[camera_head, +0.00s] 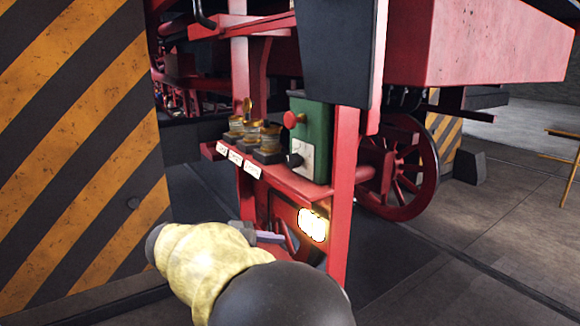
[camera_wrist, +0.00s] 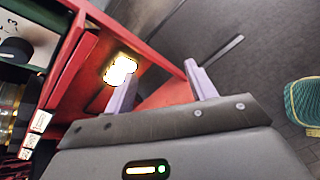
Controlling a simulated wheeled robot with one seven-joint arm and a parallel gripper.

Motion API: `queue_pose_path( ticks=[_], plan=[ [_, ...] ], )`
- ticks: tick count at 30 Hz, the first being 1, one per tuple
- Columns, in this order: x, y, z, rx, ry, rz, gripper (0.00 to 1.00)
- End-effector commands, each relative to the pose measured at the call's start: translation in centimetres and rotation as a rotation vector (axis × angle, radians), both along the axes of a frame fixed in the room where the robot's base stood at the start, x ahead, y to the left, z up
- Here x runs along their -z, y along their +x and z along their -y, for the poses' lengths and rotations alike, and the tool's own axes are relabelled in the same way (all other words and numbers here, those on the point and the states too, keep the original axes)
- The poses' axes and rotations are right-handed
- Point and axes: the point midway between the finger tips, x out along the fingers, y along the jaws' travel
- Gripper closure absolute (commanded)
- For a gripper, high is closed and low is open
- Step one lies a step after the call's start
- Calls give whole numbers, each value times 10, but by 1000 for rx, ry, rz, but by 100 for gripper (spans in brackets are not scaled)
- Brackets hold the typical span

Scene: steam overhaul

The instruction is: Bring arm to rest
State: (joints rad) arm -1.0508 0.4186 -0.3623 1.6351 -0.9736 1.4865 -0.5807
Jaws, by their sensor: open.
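My arm reaches in from the bottom of the head view, with a pale yellow section and a dark rounded section. My gripper (camera_head: 270,237) is in front of the lower part of a red frame (camera_head: 342,190). In the wrist view my gripper (camera_wrist: 160,80) shows two purple fingers set apart, with nothing held between them. Past the fingers are red frame bars (camera_wrist: 150,42) and a brightly lit plate (camera_wrist: 120,69). The lit plate also shows in the head view (camera_head: 312,225), just right of the gripper.
A red shelf (camera_head: 290,182) above the gripper carries a green box (camera_head: 312,135) with a red button and several brass-topped fittings (camera_head: 250,132). A striped pillar (camera_head: 80,150) stands close at left. A red wheel (camera_head: 400,168) is behind. Floor (camera_head: 480,235) at right is mostly clear.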

Motion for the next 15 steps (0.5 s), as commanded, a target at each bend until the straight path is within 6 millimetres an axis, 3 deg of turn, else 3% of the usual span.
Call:
queue_pose_path(
  ticks=[1, 6, 15],
  plan=[
    [17, 1, 22, 38, 62, -27, 44],
    [75, -12, 76, 178, 324, -78, 44],
    [151, -64, 133, 524, 787, -24, 44]
  ],
)
